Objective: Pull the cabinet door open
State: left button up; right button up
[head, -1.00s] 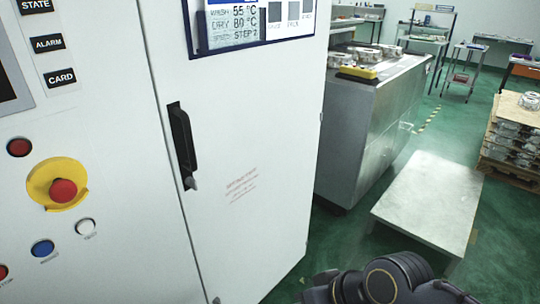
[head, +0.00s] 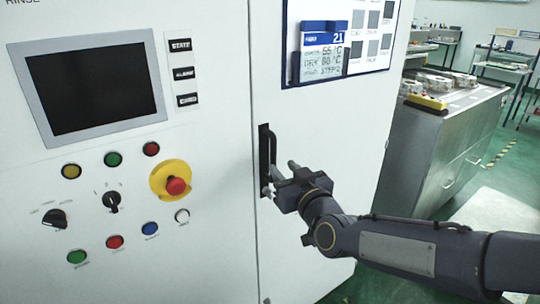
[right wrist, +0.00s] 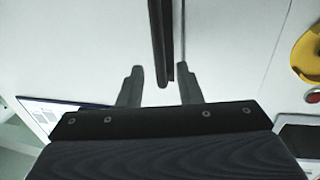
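The white cabinet door (head: 325,120) is in the middle of the head view and looks flush with the panel on its left. Its black vertical handle (head: 266,150) is near the door's left edge. My right gripper (head: 279,177) is at the handle's lower part. In the right wrist view, its two fingers (right wrist: 160,68) are apart, one on each side of the handle (right wrist: 161,35). A gap shows between each finger and the handle, so the gripper is open and not closed on it. My left gripper is not in view.
The control panel left of the door has a dark screen (head: 95,90), several buttons and a red emergency knob (head: 176,186) on a yellow disc. A metal cabinet (head: 440,150) stands right of the door. A pale low platform (head: 500,215) and green floor lie beyond.

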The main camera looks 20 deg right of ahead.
aim_at(274, 158)
jog(key=w, duration=0.2)
jog(key=w+p, duration=0.1)
jog(key=w, duration=0.1)
jog(key=w+a, duration=0.1)
jog(key=w, duration=0.2)
jog(key=shift+w, duration=0.1)
jog(key=shift+c, duration=0.4)
grip_shut()
